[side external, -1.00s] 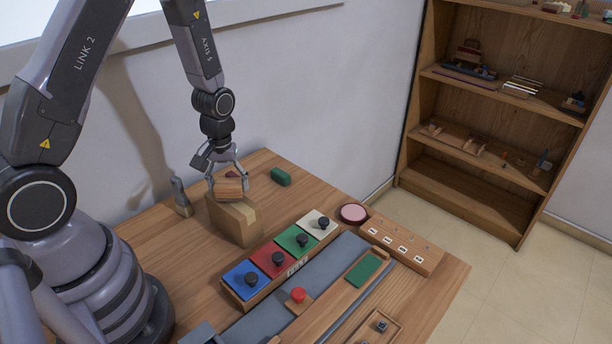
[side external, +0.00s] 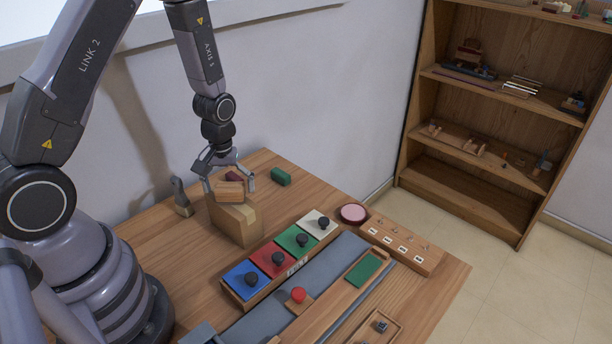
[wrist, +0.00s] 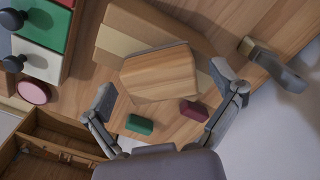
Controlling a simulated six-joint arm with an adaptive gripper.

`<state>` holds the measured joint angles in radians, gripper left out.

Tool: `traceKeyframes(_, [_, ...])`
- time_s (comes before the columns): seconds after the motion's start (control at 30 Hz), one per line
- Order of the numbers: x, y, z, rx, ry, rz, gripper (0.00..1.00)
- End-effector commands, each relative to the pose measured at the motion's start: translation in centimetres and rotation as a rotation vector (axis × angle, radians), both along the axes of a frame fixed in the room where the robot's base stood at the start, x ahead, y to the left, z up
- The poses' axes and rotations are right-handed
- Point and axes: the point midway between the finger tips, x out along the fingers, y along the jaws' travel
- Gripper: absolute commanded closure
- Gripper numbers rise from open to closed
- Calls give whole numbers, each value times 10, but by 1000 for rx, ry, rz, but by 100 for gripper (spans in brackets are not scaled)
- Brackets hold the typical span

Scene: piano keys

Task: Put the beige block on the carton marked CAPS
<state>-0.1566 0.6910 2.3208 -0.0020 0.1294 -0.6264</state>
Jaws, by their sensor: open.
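The beige block (side external: 230,191), wood-toned with visible grain, lies on top of the cardboard carton (side external: 240,224). In the wrist view the block (wrist: 160,73) sits slightly turned on the carton (wrist: 125,28), which has a paler tape band. No CAPS marking is legible on the faces I see. My gripper (side external: 229,184) is open above the carton, with one finger on each side of the block. In the wrist view both fingers of my gripper (wrist: 163,84) stand apart from the block, with gaps showing.
A green block (side external: 281,177) and a dark red block (side external: 233,176) lie behind the carton. A grey-handled tool (side external: 180,197) stands left of it. A panel of coloured squares with black knobs (side external: 278,262) runs close in front. A pink disc (side external: 353,213) is farther right.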

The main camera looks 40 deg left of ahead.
Motion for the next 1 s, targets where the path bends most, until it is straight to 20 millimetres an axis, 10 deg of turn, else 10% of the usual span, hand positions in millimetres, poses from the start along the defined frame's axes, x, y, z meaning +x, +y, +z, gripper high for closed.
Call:
traceKeyframes(0.83, [-2,-3,136,4,-25,-30,8])
traceKeyframes(1.0, [-25,-16,196,29,-134,-195,8])
